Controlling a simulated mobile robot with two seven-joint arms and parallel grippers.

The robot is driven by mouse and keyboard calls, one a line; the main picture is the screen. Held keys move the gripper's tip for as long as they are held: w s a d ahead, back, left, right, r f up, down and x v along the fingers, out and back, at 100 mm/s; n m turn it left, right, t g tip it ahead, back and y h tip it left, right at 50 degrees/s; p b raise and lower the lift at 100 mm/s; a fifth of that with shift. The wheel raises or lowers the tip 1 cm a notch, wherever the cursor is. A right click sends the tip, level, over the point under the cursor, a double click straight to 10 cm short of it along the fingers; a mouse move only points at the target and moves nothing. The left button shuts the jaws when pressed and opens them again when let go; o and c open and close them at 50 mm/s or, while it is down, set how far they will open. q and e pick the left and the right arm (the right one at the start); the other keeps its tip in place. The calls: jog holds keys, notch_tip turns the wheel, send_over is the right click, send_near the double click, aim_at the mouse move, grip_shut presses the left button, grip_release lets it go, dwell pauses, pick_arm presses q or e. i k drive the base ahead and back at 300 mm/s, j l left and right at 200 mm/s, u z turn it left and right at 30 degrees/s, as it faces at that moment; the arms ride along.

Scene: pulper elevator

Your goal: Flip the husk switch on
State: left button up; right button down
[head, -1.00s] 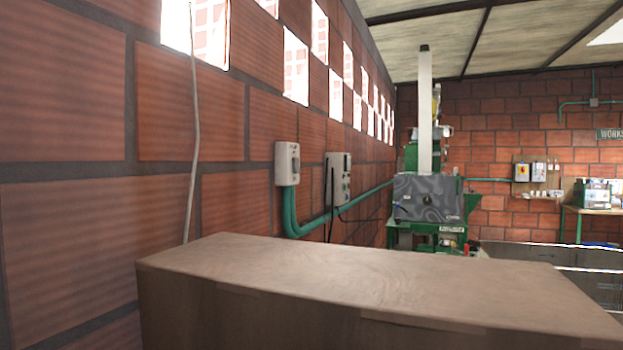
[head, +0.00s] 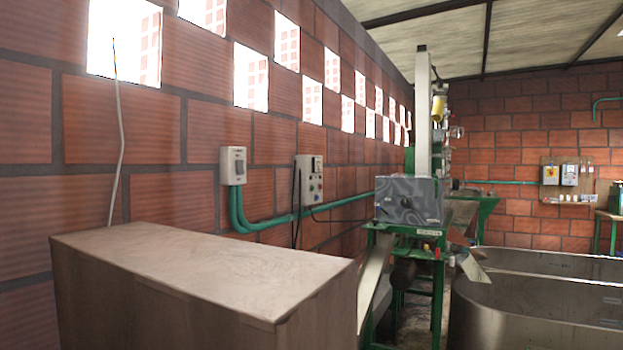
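Several electrical boxes show, and I cannot tell which one is the husk switch. A light grey switch box (head: 233,165) with a dark switch is on the left brick wall, above green conduit. A grey control box (head: 309,180) with several coloured buttons is further along that wall. On the far wall, a box with a yellow and red switch (head: 551,175) sits beside another grey box (head: 569,175). Any labels are too small to read. Neither of my grippers is in view.
A brown box-shaped block (head: 200,262) stands in front, along the left wall. A green-framed machine with a grey housing (head: 408,199) is beyond it. Large metal tanks (head: 540,312) fill the lower right. A narrow strip of floor (head: 415,325) shows between machine and tanks.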

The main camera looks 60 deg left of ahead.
aim_at(239, 164)
jog(key=i+l+u, duration=0.1)
jog(key=i+u, duration=0.2)
jog(key=i, duration=0.2)
jog(key=i+l+u, duration=0.3)
jog(key=i, duration=0.2)
jog(key=i+l+u, duration=0.35)
jog(key=i+u, duration=0.25)
jog(key=u, duration=0.15)
jog(key=i+u, duration=0.2)
jog(key=u, duration=0.25)
jog(key=i+l+u, duration=0.1)
jog(key=i+u, duration=0.15)
jog(key=u, duration=0.15)
jog(key=i+l+u, duration=0.2)
jog(key=u, duration=0.25)
jog(key=i+l+u, duration=0.1)
jog(key=i+u, duration=0.15)
jog(key=u, duration=0.2)
jog(key=i+l+u, duration=0.15)
jog(key=u, duration=0.3)
jog(key=i+l+u, duration=0.3)
jog(key=u, duration=0.15)
jog(key=i+l+u, duration=0.15)
jog(key=l+u, duration=0.15)
jog(key=u, duration=0.15)
